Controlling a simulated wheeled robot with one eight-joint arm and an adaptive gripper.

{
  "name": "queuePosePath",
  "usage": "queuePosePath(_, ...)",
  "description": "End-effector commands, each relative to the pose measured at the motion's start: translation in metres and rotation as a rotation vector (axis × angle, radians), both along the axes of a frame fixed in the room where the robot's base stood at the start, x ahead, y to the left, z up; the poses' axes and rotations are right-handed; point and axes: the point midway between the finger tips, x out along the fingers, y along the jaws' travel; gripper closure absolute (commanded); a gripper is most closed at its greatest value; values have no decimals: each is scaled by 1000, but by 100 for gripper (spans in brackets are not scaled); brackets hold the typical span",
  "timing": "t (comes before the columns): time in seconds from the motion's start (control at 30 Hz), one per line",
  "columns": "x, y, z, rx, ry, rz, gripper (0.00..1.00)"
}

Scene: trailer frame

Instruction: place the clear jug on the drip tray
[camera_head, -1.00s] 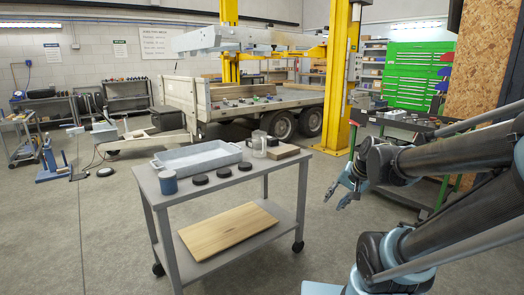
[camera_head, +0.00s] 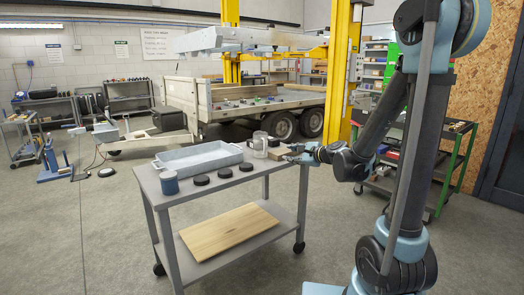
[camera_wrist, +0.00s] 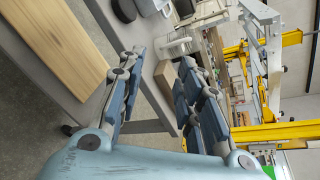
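The clear jug (camera_head: 260,145) stands upright on the grey cart, just right of the drip tray (camera_head: 198,157), a shallow light-grey rectangular tray. The jug seems to show in the wrist view (camera_wrist: 174,47), beyond a brown block. My gripper (camera_head: 292,153) is at the cart's right edge, beside the block and right of the jug, apart from the jug. In the wrist view its two fingers (camera_wrist: 162,60) are spread, with nothing held; the block shows in the gap between them.
The brown block (camera_head: 283,153) lies right of the jug. Several black discs (camera_head: 225,173) and a blue cup (camera_head: 170,183) stand along the cart's front. A wooden board (camera_head: 228,230) lies on the lower shelf. A trailer (camera_head: 270,105) stands behind.

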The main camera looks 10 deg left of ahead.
Motion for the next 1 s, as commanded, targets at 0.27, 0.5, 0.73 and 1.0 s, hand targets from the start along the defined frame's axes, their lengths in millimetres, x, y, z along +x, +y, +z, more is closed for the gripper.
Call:
queuePosePath(0.27,43,31,-7,349,160,-119,67)
queuePosePath(0.5,72,47,-27,639,319,-213,67)
queuePosePath(0.73,85,54,-43,804,422,-264,67)
queuePosePath(1.0,102,67,-47,832,440,-273,67)
